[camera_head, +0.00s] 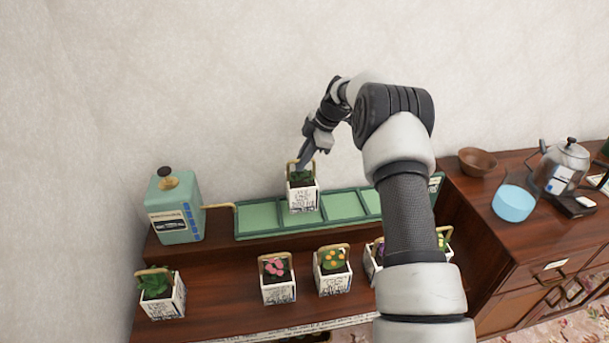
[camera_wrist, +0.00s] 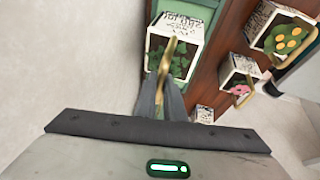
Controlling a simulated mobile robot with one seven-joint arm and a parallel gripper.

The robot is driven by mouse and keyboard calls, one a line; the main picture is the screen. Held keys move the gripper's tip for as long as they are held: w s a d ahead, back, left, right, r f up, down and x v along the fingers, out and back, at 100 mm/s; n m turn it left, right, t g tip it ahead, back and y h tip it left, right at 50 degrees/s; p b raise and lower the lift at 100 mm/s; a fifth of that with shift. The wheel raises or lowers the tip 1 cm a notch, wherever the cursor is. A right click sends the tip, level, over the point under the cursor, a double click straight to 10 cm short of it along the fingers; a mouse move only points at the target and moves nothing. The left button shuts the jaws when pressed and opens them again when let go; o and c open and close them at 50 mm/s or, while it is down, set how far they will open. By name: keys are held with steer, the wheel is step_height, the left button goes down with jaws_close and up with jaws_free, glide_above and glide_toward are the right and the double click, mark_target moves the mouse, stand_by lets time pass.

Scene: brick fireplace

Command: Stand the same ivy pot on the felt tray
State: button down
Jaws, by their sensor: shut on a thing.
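The ivy pot (camera_head: 302,198), a white box with dark lettering, green leaves and a tan handle, is upright at the felt tray (camera_head: 258,216), in front of or over its second compartment from the left. I cannot tell whether its base touches the felt. My gripper (camera_head: 301,165) is above the pot, shut on its handle. In the wrist view the gripper (camera_wrist: 167,98) closes on the handle (camera_wrist: 166,68), with the ivy pot (camera_wrist: 183,27) beyond the fingers and green tray (camera_wrist: 212,12) beside it. The pot's far side is hidden.
A teal canister (camera_head: 175,212) stands left of the tray. On the lower front shelf are a leafy pot (camera_head: 164,301), pink-flower pot (camera_head: 278,292), orange-flower pot (camera_head: 333,283) and others partly behind my arm. A brown bowl (camera_head: 477,161), blue container (camera_head: 513,204) and kettle (camera_head: 563,166) stand right.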

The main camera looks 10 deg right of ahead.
mark_target(298, 178)
steer(key=shift+f, duration=2)
steer(key=shift+f, duration=0.2)
steer(key=c, duration=1.8)
jaws_free()
steer(key=shift+c, duration=0.2)
